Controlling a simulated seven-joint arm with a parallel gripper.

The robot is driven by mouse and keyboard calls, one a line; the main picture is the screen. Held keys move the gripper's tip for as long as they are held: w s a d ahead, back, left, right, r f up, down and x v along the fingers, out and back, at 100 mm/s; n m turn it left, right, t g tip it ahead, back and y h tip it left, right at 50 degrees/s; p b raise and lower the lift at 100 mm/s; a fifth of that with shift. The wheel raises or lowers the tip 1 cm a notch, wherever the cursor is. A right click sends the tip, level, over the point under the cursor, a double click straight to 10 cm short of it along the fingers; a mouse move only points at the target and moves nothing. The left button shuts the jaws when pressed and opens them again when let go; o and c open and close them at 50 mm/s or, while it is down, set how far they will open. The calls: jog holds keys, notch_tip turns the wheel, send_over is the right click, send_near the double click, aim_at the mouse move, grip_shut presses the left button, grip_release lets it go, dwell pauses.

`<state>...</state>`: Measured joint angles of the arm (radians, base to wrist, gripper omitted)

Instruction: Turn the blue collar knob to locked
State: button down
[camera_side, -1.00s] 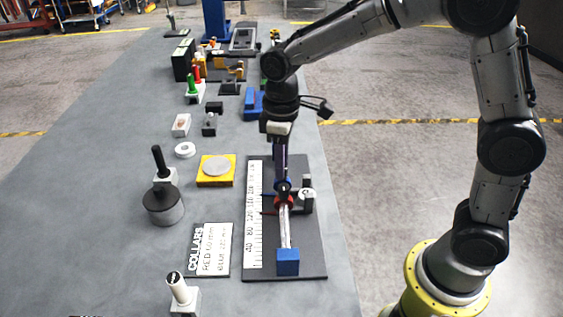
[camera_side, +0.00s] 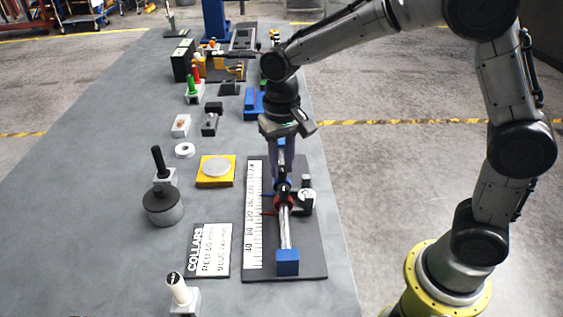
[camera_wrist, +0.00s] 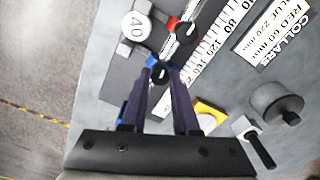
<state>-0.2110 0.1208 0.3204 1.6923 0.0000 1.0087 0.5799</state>
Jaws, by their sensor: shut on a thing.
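The blue collar (camera_wrist: 152,61) sits on the metal rod (camera_wrist: 172,46) in the wrist view, with a black knob (camera_wrist: 160,73) beside it. My gripper (camera_wrist: 161,80) is shut on that knob, its two dark fingers on either side. In the side view my gripper (camera_side: 283,172) points down over the rod (camera_side: 285,230) and mostly hides the blue collar. The red collar (camera_side: 283,202) is just nearer the camera on the same rod; it also shows in the wrist view (camera_wrist: 180,27). I cannot read any locked mark on the knob.
A white ruler (camera_side: 254,230) runs beside the rod on a dark base (camera_side: 312,262). A blue block (camera_side: 287,262) ends the rod. A collars card (camera_side: 209,250), yellow pad (camera_side: 215,180) and grey weight (camera_side: 163,207) lie left.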

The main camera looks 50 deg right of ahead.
aim_at(283, 167)
jog(key=shift+m, duration=0.8)
jog(key=shift+r, duration=0.1)
jog(key=c, duration=0.7)
grip_release()
jog(key=shift+o, duration=0.2)
notch_tip(283, 167, up, 14)
jog(key=shift+d, duration=0.1)
